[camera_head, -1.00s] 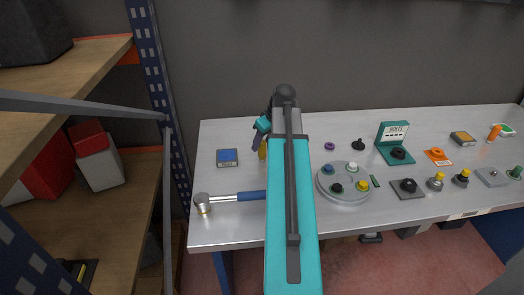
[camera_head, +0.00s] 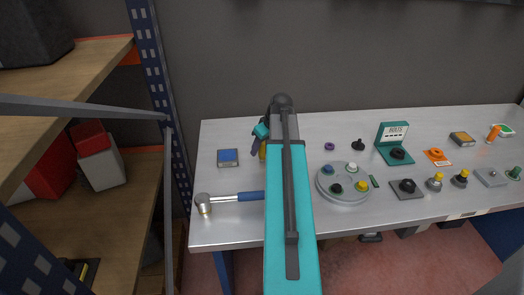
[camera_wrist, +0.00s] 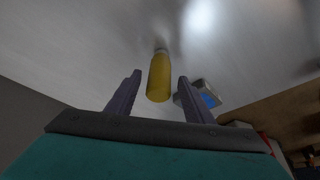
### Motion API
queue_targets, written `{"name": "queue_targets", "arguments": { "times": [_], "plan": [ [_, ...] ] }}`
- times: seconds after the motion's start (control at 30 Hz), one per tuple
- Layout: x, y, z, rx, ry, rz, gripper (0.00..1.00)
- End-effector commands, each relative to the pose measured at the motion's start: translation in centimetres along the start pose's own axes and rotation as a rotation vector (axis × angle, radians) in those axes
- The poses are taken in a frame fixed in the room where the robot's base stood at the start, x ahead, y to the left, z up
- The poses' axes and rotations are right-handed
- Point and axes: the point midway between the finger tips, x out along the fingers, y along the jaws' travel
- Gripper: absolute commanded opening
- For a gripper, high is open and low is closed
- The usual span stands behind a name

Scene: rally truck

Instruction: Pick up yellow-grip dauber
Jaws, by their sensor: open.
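The yellow-grip dauber (camera_wrist: 159,79) shows in the wrist view as a yellow cylinder with a grey end, between my two fingers and ahead of them. No contact with either finger shows. In the head view only a small yellow part of it (camera_head: 263,150) shows beside my arm; the rest is hidden. My gripper (camera_wrist: 154,88) is open, with one finger on each side of the yellow grip. In the head view my gripper (camera_head: 259,140) is over the left part of the table, partly hidden by my arm.
A blue-topped pad (camera_head: 228,158) lies left of my gripper and shows near the right finger in the wrist view (camera_wrist: 207,98). A blue-handled hammer (camera_head: 230,198) lies in front. A round grey tray (camera_head: 343,198) with coloured knobs is right of my arm. Shelves stand left.

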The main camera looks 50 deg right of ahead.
Motion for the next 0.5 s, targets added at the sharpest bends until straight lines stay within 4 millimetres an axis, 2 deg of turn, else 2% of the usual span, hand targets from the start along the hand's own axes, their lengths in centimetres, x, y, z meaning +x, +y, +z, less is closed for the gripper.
{"name": "queue_targets", "arguments": {
  "times": [0.3, 0.5],
  "plan": [
    [2.6, 0.2, -0.1, 0.000, -0.001, -0.001, 0.47],
    [3.2, 0.2, 0.0, 0.000, 0.001, 0.001, 0.47]
  ]
}}
